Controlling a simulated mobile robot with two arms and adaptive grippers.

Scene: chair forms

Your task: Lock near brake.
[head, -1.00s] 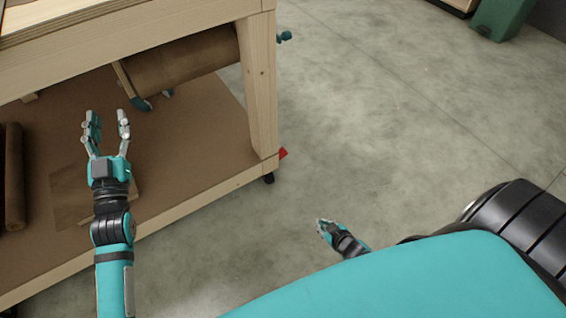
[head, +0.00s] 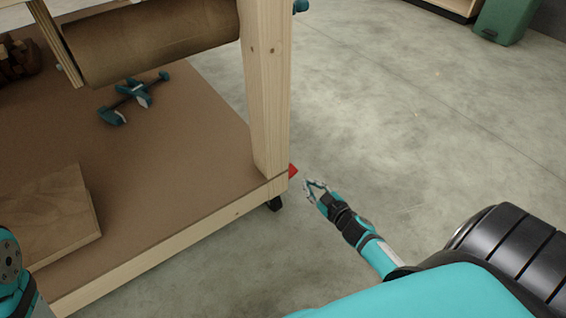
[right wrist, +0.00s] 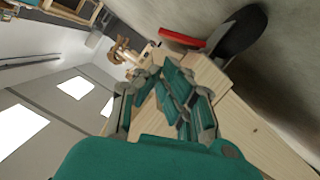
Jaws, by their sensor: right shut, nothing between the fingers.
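The red brake pedal (head: 293,171) shows partly beside the workbench's corner leg, at the bench's lower right corner. A dark caster (head: 274,203) sits under that corner. In the right wrist view the red pedal (right wrist: 182,37) sticks out beside the black wheel (right wrist: 238,35), near the top. My right gripper (head: 309,186) is shut and empty, just right of and slightly below the pedal in the head view, with a small gap in the picture. Only part of my left arm shows at the lower left; its gripper is out of view.
The wooden workbench leg (head: 268,90) stands left of my right gripper. The lower shelf (head: 180,150) holds a wooden board (head: 45,215) and a teal-and-black tool (head: 135,97); a brown roll (head: 150,40) hangs above. A green bin (head: 505,20) stands far right. The floor between is clear.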

